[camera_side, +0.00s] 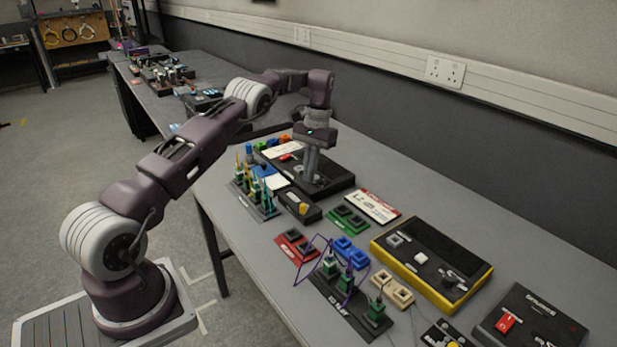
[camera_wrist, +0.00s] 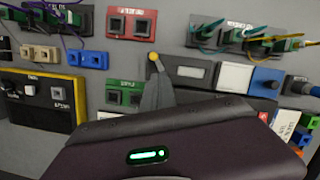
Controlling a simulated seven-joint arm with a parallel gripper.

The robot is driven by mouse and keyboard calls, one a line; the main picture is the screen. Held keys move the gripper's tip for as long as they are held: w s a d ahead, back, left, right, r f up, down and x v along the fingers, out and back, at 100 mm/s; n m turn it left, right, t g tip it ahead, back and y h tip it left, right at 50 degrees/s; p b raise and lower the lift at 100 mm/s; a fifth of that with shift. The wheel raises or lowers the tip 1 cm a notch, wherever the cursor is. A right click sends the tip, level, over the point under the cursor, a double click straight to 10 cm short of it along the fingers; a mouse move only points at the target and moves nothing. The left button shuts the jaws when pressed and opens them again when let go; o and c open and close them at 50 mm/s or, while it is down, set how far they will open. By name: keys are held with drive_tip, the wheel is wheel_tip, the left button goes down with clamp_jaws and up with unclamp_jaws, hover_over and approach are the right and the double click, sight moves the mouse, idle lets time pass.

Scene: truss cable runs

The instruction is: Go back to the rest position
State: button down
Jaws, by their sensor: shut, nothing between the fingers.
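My gripper (camera_side: 309,178) points down over the black panel (camera_side: 335,183) at the middle of the bench, with its fingers together and nothing seen between them. I cannot tell if the fingertips touch the panel. In the wrist view my gripper (camera_wrist: 156,72) shows as a grey finger rising from behind my dark wrist housing. A small yellow knob (camera_wrist: 153,56) shows right at the fingertip. In the side view the yellow knob (camera_side: 303,208) sits on a small black box (camera_side: 290,202), in front of the panel and apart from my gripper.
A rack of green connectors with cables (camera_side: 257,190) stands left of the panel. Red (camera_side: 296,245), blue (camera_side: 349,250) and green (camera_side: 348,217) socket blocks lie in front. A second rack (camera_side: 349,288) carries looping purple cable. A yellow-edged panel (camera_side: 430,258) lies right. The wall runs behind the bench.

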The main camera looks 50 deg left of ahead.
drive_tip(key=s+d+r+t, duration=0.1)
drive_tip(key=d+r, duration=0.2)
drive_tip(key=r, duration=0.4)
drive_tip(key=s+d+r+t, duration=0.1)
drive_tip(key=d+r, duration=0.3)
drive_tip(key=r, duration=0.4)
drive_tip(key=s+d+r+m+t+y, duration=0.1)
drive_tip(key=s+d+r+t, duration=0.1)
drive_tip(key=s+d+r, duration=0.6)
drive_tip(key=s+d+r+m+t, duration=0.25)
drive_tip(key=s+d, duration=0.25)
drive_tip(key=s, duration=0.5)
drive_tip(key=s+d+f+t, duration=0.1)
drive_tip(key=s+d+f, duration=0.1)
drive_tip(key=s, duration=0.4)
drive_tip(key=s+d+f, duration=0.2)
drive_tip(key=s, duration=0.5)
drive_tip(key=shift+s+d+f+t, duration=0.15)
drive_tip(key=shift+f+t, duration=0.2)
